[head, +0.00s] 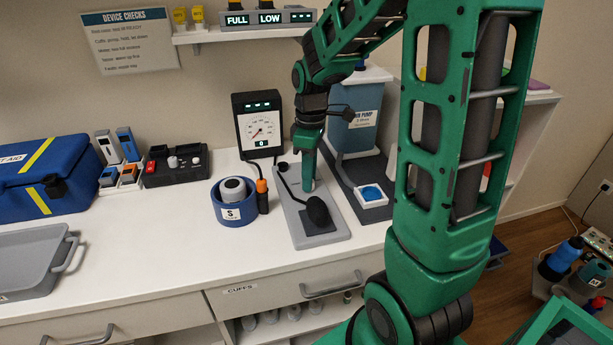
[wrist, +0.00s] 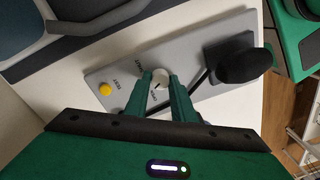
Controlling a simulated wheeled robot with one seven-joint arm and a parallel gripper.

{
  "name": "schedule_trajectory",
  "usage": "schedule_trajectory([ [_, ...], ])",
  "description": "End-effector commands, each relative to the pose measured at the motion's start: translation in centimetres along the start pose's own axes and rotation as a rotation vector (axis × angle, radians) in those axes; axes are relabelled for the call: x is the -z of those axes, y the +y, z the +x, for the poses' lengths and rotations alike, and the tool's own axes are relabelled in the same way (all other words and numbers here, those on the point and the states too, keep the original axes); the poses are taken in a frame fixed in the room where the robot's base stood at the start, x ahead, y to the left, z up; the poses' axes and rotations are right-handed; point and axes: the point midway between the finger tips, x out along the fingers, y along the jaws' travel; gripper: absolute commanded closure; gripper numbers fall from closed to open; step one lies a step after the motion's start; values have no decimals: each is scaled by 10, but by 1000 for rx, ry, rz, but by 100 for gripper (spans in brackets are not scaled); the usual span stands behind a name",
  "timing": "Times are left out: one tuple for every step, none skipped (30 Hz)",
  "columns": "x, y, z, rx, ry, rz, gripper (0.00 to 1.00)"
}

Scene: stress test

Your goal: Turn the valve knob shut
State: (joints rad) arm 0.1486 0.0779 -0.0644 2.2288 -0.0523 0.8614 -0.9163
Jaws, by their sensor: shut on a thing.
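The valve knob (wrist: 160,77) is small and white, on a grey base plate (head: 322,239). The plate lies on the white counter. My gripper (wrist: 159,83) is shut on the knob, with one green fingertip on each side of it. In the head view my gripper (head: 309,187) reaches down to the plate, and the fingers mostly hide the knob. Small lettering is printed on the plate around the knob, too blurred to read surely. A black bulb (wrist: 243,66) sits on a dark pad on the same plate, with a black tube running from it beside the fingers.
A gauge box (head: 260,126) stands behind the plate. A blue-grey pump (head: 355,125) stands to the right. A blue ring holder (head: 233,212) with a cuff stands to the left. A yellow button (wrist: 105,89) is on the plate near my fingers.

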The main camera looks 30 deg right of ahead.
Motion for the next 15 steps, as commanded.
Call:
schedule_trajectory([
  [0,2,-1,-6,6,46,100],
  [0,2,-1,-6,7,75,100],
  [0,2,-2,-6,9,113,100],
  [0,2,-2,-6,11,142,100],
  [0,2,-2,-6,12,170,100],
  [0,2,-2,-6,14,209,100],
  [0,3,-2,-6,16,237,100],
  [0,3,-2,-6,18,266,100],
  [0,3,-2,-7,20,304,100],
  [0,3,-2,-7,21,333,100],
  [0,3,-2,-7,23,361,100],
  [0,3,-2,-7,25,400,100],
  [0,3,-2,-7,26,428,100],
  [0,3,-2,-7,27,456,100],
  [0,3,-2,-7,29,495,100],
])
